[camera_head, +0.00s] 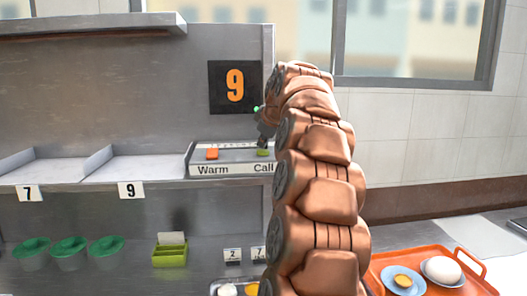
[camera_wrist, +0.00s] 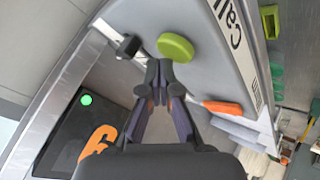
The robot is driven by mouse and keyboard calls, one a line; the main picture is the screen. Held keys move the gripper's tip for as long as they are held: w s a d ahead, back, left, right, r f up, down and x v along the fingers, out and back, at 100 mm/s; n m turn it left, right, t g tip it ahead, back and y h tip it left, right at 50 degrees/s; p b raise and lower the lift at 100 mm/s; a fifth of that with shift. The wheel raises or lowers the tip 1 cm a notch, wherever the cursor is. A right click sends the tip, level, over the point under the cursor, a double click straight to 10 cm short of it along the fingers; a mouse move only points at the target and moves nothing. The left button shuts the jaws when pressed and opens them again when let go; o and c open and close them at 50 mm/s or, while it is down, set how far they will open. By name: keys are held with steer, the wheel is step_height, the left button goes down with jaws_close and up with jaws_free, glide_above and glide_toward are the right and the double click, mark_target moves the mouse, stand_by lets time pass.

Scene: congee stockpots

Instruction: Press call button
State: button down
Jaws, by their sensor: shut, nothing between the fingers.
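The green call button (camera_head: 263,153) sits at the right of a grey panel (camera_head: 236,157), above the word "Call". It also shows in the wrist view (camera_wrist: 175,47), just beyond my fingertips. The orange button (camera_head: 212,153) above "Warm" also shows in the wrist view (camera_wrist: 222,107), apart from my gripper. My gripper (camera_wrist: 158,72) is shut and empty, with its tips close to the green button's edge; I cannot tell whether they touch it. In the head view my arm hides much of the gripper and the panel's right end.
A black sign with an orange 9 (camera_head: 235,87) stands behind the panel, with a small lit green light (camera_wrist: 86,99) near it. Shelf bays are at left, green cups (camera_head: 69,252) below. An orange tray (camera_head: 432,262) with bowls is at lower right.

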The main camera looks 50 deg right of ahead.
mark_target(263, 152)
steer(key=shift+r+p, duration=2)
steer(key=shift+r, duration=1.05)
